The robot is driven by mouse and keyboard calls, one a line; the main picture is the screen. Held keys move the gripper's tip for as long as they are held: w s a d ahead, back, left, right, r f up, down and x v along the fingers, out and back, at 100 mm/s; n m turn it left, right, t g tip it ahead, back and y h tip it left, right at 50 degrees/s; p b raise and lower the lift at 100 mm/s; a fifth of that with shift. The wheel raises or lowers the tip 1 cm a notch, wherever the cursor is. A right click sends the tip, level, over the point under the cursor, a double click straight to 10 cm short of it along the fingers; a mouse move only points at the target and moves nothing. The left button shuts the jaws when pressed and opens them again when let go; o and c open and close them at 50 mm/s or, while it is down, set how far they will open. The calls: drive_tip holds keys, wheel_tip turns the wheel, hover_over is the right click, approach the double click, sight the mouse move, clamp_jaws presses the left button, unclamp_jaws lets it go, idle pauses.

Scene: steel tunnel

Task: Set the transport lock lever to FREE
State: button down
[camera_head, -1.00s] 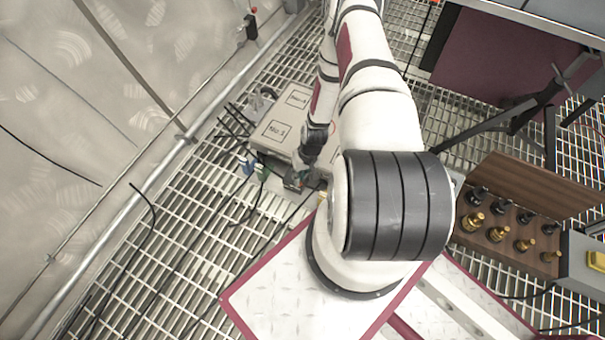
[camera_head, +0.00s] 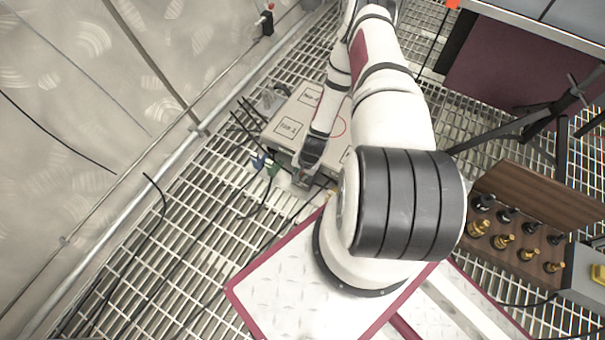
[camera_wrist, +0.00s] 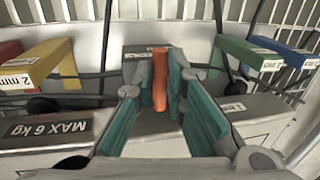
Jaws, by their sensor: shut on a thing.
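The lever (camera_wrist: 160,80) is a slim upright orange-red bar in the middle of the wrist view. My gripper (camera_wrist: 165,82) has its teal finger pads on either side of the lever and is shut on it. The lever's foot is partly hidden between the fingers. In the head view my gripper (camera_head: 303,180) is small, at the near edge of a grey-white case (camera_head: 287,128) with framed labels and a red circle on top. My forearm hides part of this case. No FREE marking is readable.
Black cables lie across the grating (camera_head: 165,235) on the left. A wooden box of brass and black pieces (camera_head: 515,235) stands at right.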

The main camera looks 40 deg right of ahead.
drive_tip(key=shift+m, duration=0.3)
drive_tip(key=c, duration=1.9)
unclamp_jaws()
drive_tip(key=shift+r, duration=0.1)
drive_tip(key=r, duration=0.4)
drive_tip(key=s+r, duration=0.1)
drive_tip(key=r, duration=0.2)
drive_tip(key=s+r, duration=0.1)
drive_tip(key=r, duration=0.3)
drive_tip(key=shift+d+r, duration=0.3)
drive_tip(key=shift+d, duration=0.05)
